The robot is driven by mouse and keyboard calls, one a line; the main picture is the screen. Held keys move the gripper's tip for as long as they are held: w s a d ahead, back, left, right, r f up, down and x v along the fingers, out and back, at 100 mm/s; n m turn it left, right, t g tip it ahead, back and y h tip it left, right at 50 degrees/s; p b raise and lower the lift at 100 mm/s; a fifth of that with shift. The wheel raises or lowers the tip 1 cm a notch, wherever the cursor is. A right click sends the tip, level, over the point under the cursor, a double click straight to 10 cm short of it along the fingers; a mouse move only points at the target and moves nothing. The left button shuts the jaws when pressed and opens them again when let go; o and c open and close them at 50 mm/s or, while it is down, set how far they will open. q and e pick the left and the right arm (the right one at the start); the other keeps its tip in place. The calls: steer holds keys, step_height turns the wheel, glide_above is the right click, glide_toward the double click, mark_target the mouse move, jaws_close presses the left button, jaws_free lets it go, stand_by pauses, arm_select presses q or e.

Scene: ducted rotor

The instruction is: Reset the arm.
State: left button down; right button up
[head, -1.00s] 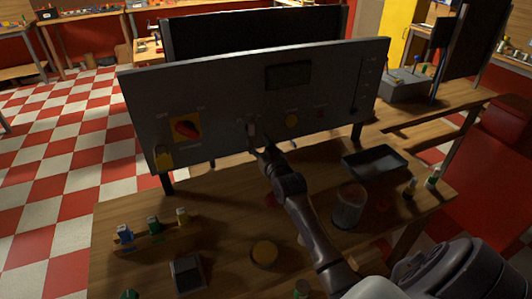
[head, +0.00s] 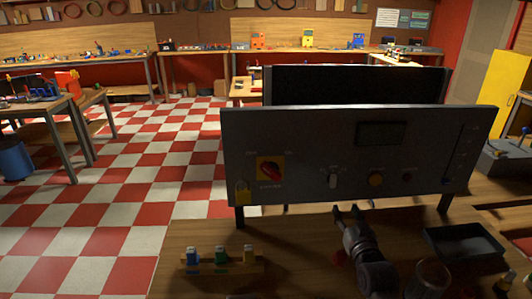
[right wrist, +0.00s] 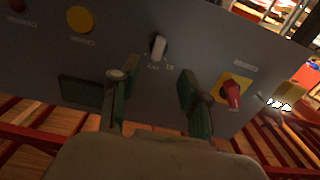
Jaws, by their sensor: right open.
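My right gripper (head: 350,212) is open and empty, just in front of the lower edge of a grey control panel (head: 300,140). In the right wrist view its two fingers (right wrist: 154,78) stand apart with the panel beyond them. A white toggle switch (head: 333,180) is just above the gripper in the head view, and it shows in the right wrist view (right wrist: 159,46) beyond the gap between the fingers. A red rotary knob (head: 269,169) on a yellow plate is to its left. A yellow button (head: 376,179) and a small red button (head: 407,177) are to its right. My left gripper is out of view.
The panel stands on posts on a wooden bench (head: 195,240). A yellow padlock (head: 242,190) hangs at its lower left corner. A rack (head: 220,265) with small coloured items is at front left. A black tray (head: 465,242) and a can (head: 428,277) are at right.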

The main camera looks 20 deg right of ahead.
steer(key=s+a+f+n+g+y, duration=0.1)
steer(key=s+a+f+g, duration=0.2)
steer(key=s+a+f, duration=0.1)
steer(key=s+a+f+n+g+y, duration=0.1)
steer(key=s+a+f+g, duration=0.2)
steer(key=s, duration=0.6)
steer(key=s+a+f+n+g+y, duration=0.2)
steer(key=s+a+f, duration=0.4)
steer(key=a, duration=0.3)
steer(key=shift+s+a+f+g, duration=0.15)
steer(key=shift+s+g, duration=0.3)
steer(key=shift+g, duration=0.45)
steer(key=s+a+g, duration=0.4)
steer(key=s, duration=0.7)
step_height(320, 180, down, 27)
steer(key=s+n+g, duration=0.1)
steer(key=s, duration=0.1)
steer(key=s+d+f+g+b, duration=0.1)
steer(key=s+d+f, duration=0.2)
steer(key=s+f, duration=1.3)
steer(key=shift+s+d+f+g, duration=0.2)
steer(key=shift+s+f+g, duration=0.15)
steer(key=shift+f, duration=0.45)
steer(key=shift+w, duration=0.1)
